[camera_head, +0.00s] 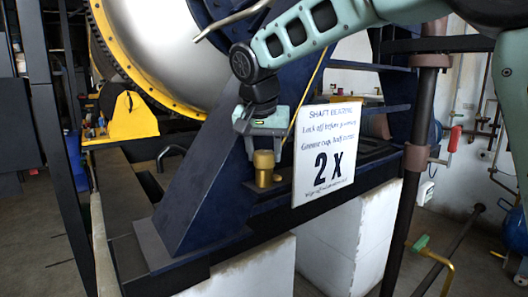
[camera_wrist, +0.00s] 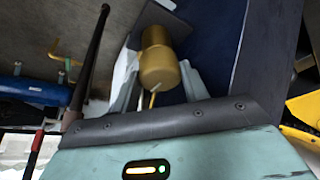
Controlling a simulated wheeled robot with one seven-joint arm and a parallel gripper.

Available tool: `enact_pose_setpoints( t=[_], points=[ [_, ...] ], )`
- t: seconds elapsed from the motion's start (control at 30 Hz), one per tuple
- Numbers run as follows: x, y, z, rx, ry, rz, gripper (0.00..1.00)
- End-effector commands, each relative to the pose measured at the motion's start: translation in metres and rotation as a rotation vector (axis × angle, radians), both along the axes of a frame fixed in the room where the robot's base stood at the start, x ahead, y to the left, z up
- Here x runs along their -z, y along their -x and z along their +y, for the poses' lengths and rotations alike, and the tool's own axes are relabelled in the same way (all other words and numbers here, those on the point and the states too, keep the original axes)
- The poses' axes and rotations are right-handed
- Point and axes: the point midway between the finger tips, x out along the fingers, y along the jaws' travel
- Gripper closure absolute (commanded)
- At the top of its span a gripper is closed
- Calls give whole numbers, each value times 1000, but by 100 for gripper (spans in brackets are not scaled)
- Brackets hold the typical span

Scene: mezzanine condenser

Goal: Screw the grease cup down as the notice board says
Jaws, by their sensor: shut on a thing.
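The brass grease cup (camera_head: 264,167) stands upright on the dark blue frame, left of the notice board. My gripper (camera_head: 263,147) comes down on it from above and is shut on its upper part. In the wrist view the brass cup (camera_wrist: 160,62) sits between the two pale fingers (camera_wrist: 158,88). The white notice board (camera_head: 326,152) leans a little and carries a large "2 X". Its smaller lines seem to read shaft bearing, lock off before greasing, and grease cup, half turns. The bottom line is too small to read.
The large white drum with a yellow rim (camera_head: 155,45) is behind and left of my arm. A dark blue slanted beam (camera_head: 205,150) stands close left of the cup. A dark vertical post (camera_head: 408,190) is at right. White plinths (camera_head: 345,240) carry the frame.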

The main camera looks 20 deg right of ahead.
Motion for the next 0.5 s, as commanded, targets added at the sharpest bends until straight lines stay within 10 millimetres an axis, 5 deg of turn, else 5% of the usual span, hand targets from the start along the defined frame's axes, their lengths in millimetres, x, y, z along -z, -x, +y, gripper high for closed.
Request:
enact_pose_setpoints(
  t=[0.3,0.33,0.37,0.5],
  points=[
    [-1,0,0,0,-1,-3,78],
    [-1,0,0,0,-1,-3,47],
    [-1,0,0,0,-1,-3,39],
    [-1,0,0,-1,-1,-2,34]
  ],
)
